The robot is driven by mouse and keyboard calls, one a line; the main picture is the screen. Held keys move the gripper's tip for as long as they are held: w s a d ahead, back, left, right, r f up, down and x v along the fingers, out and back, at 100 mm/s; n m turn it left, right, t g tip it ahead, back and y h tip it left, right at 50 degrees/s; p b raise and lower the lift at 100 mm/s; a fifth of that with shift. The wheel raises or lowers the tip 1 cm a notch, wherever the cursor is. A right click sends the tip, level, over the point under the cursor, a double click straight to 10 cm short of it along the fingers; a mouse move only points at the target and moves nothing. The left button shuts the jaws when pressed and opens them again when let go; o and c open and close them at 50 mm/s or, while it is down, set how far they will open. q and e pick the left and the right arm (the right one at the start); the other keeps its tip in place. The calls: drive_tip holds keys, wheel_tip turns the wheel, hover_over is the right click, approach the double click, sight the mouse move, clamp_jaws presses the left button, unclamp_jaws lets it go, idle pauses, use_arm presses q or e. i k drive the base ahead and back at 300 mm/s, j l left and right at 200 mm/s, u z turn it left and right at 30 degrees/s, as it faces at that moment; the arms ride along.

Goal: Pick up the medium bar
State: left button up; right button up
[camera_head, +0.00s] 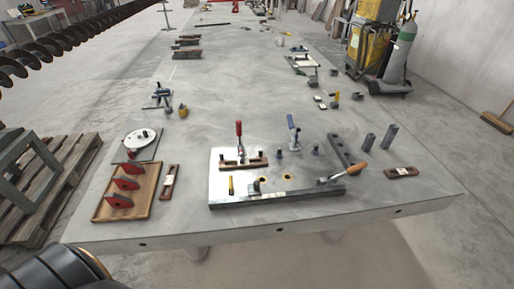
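Several bars lie on the large grey table (215,95), and I cannot tell for certain which is the medium one. A brown bar with a pale label (168,183) lies beside the wooden tray. A similar brown bar (401,172) lies near the right edge. A long dark bar with holes (341,151) lies along the plate's right side. Neither of my grippers is in view.
The fixture plate (223,183) carries several clamps. A wooden tray (143,200) holds red parts at the front left. A white disc (140,138) sits behind it. More tools lie farther back. The table's middle is mostly clear. Pallets (75,160) stand left.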

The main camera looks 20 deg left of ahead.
sight(169, 181)
drive_tip(key=u, duration=1.7)
